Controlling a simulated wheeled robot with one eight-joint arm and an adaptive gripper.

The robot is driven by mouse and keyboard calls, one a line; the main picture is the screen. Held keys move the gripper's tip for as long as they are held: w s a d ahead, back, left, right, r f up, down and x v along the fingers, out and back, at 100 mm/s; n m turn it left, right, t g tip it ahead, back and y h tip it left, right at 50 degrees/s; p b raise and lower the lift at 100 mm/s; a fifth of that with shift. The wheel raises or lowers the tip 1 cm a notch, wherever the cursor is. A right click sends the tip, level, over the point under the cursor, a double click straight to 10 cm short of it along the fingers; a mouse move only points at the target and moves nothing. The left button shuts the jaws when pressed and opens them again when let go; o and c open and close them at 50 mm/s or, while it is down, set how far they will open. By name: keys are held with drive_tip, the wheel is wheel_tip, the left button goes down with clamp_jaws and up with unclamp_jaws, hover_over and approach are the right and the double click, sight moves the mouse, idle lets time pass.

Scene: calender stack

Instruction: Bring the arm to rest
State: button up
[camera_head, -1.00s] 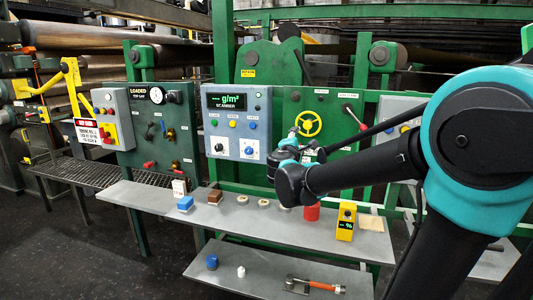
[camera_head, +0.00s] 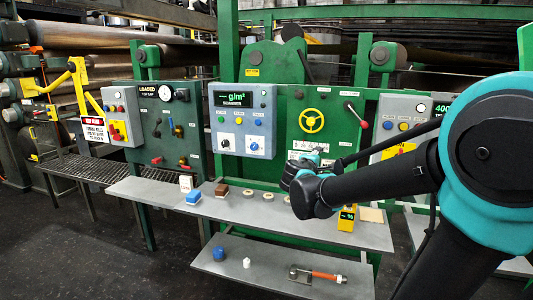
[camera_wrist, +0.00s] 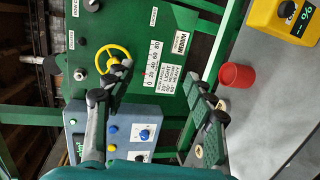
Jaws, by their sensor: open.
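My gripper (camera_head: 303,172) is at the end of my outstretched arm, above the grey shelf (camera_head: 240,207) and in front of the green panel. In the wrist view my gripper (camera_wrist: 155,112) shows two spread fingers with nothing between them. A yellow handwheel (camera_wrist: 114,58) and a white scale plate (camera_wrist: 160,74) on the panel show beyond the fingers. My wrist and forearm cover part of the shelf in the head view.
A red cup (camera_wrist: 237,77) stands on the shelf to the right of the fingers, near a yellow meter (camera_head: 347,217). A blue block (camera_head: 194,197), a brown block (camera_head: 222,190) and several round discs stand further left.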

drive_tip(key=s+d+f+m+g+y, duration=0.1)
drive_tip(key=s+d+f+m+g, duration=0.25)
drive_tip(key=s+f, duration=0.35)
drive_tip(key=s+d+f+m+g+y, duration=0.1)
drive_tip(key=s+d+f+m+g, duration=0.25)
drive_tip(key=s+f, duration=0.4)
drive_tip(key=s+a+f+m+g+y, duration=0.3)
drive_tip(key=s+a+f+m+y, duration=0.2)
drive_tip(key=s+f, duration=0.7)
drive_tip(key=shift+a+f+m, duration=0.5)
drive_tip(key=shift+m, duration=0.1)
